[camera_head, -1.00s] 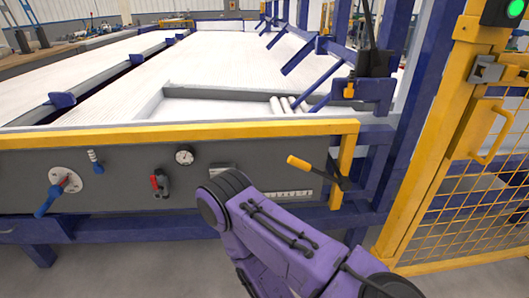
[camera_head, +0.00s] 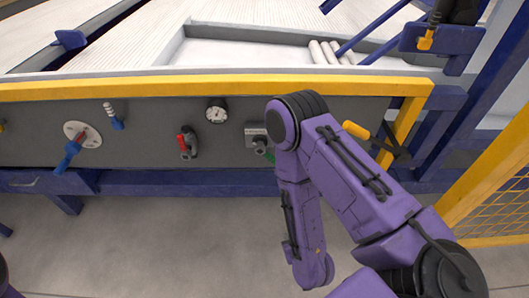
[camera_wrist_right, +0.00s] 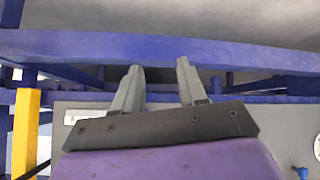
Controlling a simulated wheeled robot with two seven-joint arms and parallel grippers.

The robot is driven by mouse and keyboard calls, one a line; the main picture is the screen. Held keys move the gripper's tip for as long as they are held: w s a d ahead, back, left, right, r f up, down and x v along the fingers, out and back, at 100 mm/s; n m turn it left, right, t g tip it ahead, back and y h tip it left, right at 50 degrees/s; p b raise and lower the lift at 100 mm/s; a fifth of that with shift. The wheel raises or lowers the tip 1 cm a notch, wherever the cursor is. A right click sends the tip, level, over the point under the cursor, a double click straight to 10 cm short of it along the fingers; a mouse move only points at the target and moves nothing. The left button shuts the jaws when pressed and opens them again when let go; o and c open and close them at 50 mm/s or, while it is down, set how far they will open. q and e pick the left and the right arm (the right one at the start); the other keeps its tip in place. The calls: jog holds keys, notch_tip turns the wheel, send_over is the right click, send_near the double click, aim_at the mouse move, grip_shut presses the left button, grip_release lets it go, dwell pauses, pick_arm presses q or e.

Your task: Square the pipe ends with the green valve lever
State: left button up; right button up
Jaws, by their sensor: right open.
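The green valve lever (camera_head: 270,156) is on the dark front panel (camera_head: 340,160). Its metal mount (camera_head: 255,134) shows, but my purple right arm covers part of the lever in the head view. Several white pipes (camera_head: 325,53) lie side by side in the trough behind the yellow rail. My right gripper (camera_wrist_right: 159,78) is open and empty in the right wrist view, with a blue beam across its fingertips' background. The head view does not show its fingers. My left gripper is not in view.
The panel also bears a red lever valve (camera_head: 186,146), a blue lever (camera_head: 72,155), a round gauge (camera_head: 216,111) and a yellow-handled lever (camera_head: 355,129). A yellow rail (camera_head: 200,86) runs above it. A yellow mesh fence (camera_head: 500,185) stands at right. Floor in front is clear.

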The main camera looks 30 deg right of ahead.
jog(key=w+a+r+n+t+h+b, duration=0.25)
jog(key=w+r+t, duration=0.25)
jog(key=w+r, duration=0.3)
jog(key=n+t+h, duration=0.2)
jog(key=h, duration=0.1)
send_near(271, 159)
jog(key=b+x, duration=0.1)
jog(key=x, duration=0.9)
jog(key=shift+w+d, duration=0.15)
jog(key=shift+w, duration=0.2)
jog(key=shift+f, duration=0.1)
grip_shut()
